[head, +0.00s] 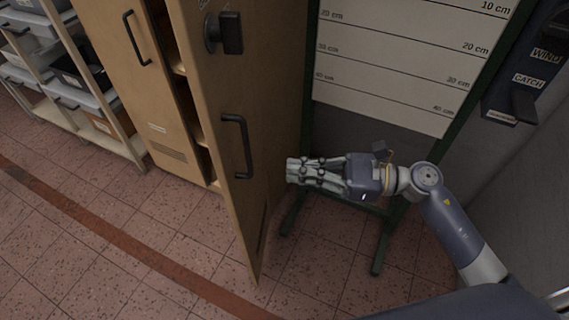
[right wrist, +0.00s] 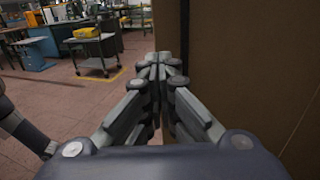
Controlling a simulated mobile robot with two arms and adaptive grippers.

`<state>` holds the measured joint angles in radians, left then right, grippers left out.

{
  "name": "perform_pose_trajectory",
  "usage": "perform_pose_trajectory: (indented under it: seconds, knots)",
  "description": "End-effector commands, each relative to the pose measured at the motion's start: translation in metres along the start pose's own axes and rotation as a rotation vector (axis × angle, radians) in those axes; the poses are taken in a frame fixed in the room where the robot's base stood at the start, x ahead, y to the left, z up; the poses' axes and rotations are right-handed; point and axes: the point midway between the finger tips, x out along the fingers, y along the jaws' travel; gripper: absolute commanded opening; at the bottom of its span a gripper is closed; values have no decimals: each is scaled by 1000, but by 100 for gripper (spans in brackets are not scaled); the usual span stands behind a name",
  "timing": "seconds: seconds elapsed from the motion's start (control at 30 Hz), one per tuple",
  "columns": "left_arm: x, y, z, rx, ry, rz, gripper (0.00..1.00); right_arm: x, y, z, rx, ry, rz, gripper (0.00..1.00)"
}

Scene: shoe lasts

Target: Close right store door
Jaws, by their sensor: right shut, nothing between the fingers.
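The right store door (head: 228,110) is a tan wooden panel, swung open, in the middle-left of the head view. It has a black bar handle (head: 238,146) and a black latch (head: 223,33) above it. My right gripper (head: 290,171) is shut and empty, just right of the door, with its fingers pointing left towards it. In the right wrist view the closed fingertips (right wrist: 160,60) are beside a brown panel (right wrist: 240,70); I cannot tell whether they touch it. The left store door (head: 120,60) with its handle looks closed. My left gripper is not in view.
A white measuring board (head: 400,60) on a green stand (head: 380,240) is behind my right arm. Shelving with grey bins (head: 75,80) stands at the left. The tiled floor (head: 150,220) in front is clear. A trolley (right wrist: 95,50) and benches show in the wrist view.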

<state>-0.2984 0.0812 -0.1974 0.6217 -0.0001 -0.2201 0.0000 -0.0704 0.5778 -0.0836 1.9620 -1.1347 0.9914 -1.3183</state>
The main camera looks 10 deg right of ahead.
Motion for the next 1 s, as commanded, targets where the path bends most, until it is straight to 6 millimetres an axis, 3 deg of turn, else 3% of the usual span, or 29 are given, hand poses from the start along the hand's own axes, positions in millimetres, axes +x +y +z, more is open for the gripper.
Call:
perform_pose_trajectory:
  seconds: [0.3,0.5,0.7,1.0]
  knots:
    - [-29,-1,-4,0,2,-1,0,69,-1,6,6,-7,-1,0]
    - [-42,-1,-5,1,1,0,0,103,-1,5,6,-6,-1,0]
    - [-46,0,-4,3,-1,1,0,118,-1,2,5,-3,-2,0]
    - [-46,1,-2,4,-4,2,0,120,-1,1,5,-3,-2,0]
